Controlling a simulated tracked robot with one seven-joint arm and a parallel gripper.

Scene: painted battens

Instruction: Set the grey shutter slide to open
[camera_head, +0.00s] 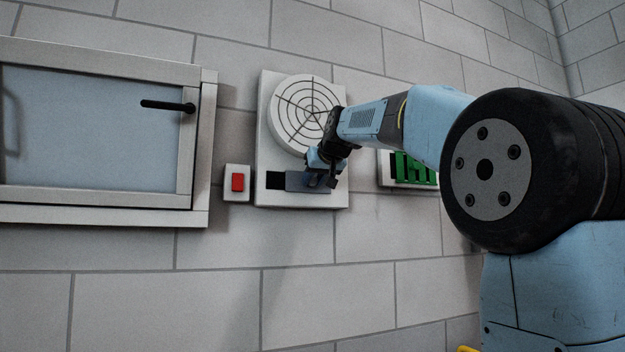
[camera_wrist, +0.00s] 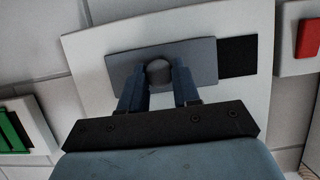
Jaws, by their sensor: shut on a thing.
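The grey shutter slide (camera_head: 295,181) sits in the lower part of a white wall panel (camera_head: 268,120), below a round fan grille (camera_head: 304,112). A black opening (camera_head: 275,180) shows to the left of the slide. In the wrist view the slide (camera_wrist: 205,53) is a grey plate with a round knob (camera_wrist: 159,72), and the black opening (camera_wrist: 238,57) is on its right. My gripper (camera_head: 322,180) is at the slide, and in the wrist view my gripper's fingers (camera_wrist: 159,82) are shut on the knob, one on each side.
A red button (camera_head: 238,182) on a white box is just left of the panel. Further left is a framed window (camera_head: 90,125) with a black handle (camera_head: 167,105). A white box with green parts (camera_head: 415,168) is on the wall to the right, partly behind my arm.

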